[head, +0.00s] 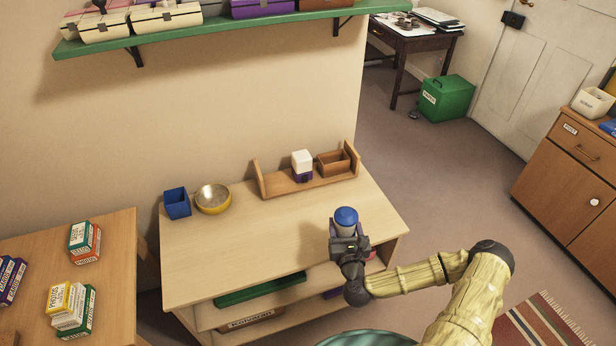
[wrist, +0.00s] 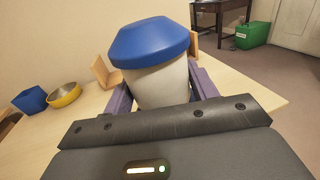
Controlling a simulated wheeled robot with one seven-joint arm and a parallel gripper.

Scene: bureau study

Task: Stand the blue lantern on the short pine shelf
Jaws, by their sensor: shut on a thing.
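The lantern (head: 346,218) has a blue domed cap and a pale body. My gripper (head: 347,238) is shut on it near the front right of the wooden cabinet top. In the wrist view the lantern (wrist: 152,65) sits upright between the purple finger pads of my gripper (wrist: 160,95). I cannot tell whether its base touches the top. The short pine shelf (head: 288,184), a low wooden rack with raised ends, stands at the back right of that top. It holds a white and purple box (head: 302,166) and a brown wooden box (head: 333,164).
A blue open box (head: 177,203) and a yellow-rimmed bowl (head: 213,199) stand left of the pine shelf. The middle of the cabinet top (head: 250,245) is bare. A green wall shelf (head: 210,38) with several boxes hangs above. A side table (head: 110,240) holds small cartons.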

